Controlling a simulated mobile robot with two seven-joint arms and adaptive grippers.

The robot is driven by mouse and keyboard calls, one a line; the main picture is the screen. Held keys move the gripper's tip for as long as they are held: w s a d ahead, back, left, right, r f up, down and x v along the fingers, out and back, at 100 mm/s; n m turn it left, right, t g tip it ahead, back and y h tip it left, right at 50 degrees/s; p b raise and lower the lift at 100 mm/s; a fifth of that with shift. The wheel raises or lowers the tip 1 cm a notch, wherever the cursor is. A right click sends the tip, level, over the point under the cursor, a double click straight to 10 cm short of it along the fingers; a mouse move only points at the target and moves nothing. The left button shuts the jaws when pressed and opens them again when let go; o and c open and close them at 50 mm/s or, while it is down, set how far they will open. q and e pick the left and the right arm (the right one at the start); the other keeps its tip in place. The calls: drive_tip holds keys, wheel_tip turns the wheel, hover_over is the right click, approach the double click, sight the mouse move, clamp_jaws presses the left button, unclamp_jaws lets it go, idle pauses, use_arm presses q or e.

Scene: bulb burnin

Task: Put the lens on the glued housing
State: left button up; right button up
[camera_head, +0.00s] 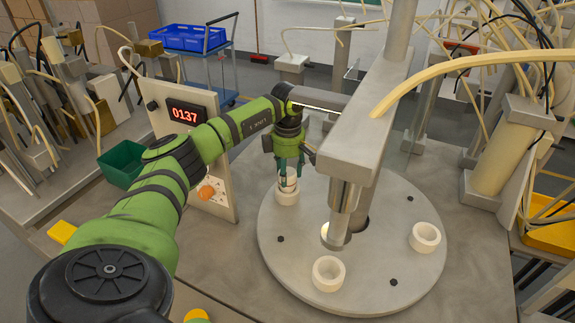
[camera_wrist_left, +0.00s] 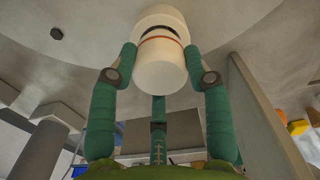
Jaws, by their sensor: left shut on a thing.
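My left gripper (camera_head: 288,165) is over the round grey plate (camera_head: 380,260), fingers pointing down. It is shut on a white cylindrical piece with a thin red line, which I take to be the lens (camera_wrist_left: 158,68). Directly under it on the plate stands a white housing (camera_head: 287,196), which also shows in the wrist view (camera_wrist_left: 160,13). A dark gap shows between piece and housing in the wrist view; I cannot tell whether they touch. Two more white ring-shaped housings stand on the plate, one at the front (camera_head: 328,274), one at right (camera_head: 424,238). My right gripper is out of view.
A grey overhead arm with a metal nozzle (camera_head: 343,212) hangs over the plate, right of my gripper. A panel with a red 0137 display (camera_head: 187,113) and an orange knob (camera_head: 206,192) stands at left.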

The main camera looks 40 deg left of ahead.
use_arm(q)
drive_tip(key=shift+f, duration=0.1)
idle(0.3)
drive_tip(key=o, duration=0.8)
drive_tip(key=shift+o, duration=0.2)
drive_tip(key=o, duration=0.4)
drive_tip(key=shift+r+p, duration=3.05)
drive_tip(key=shift+r, duration=1)
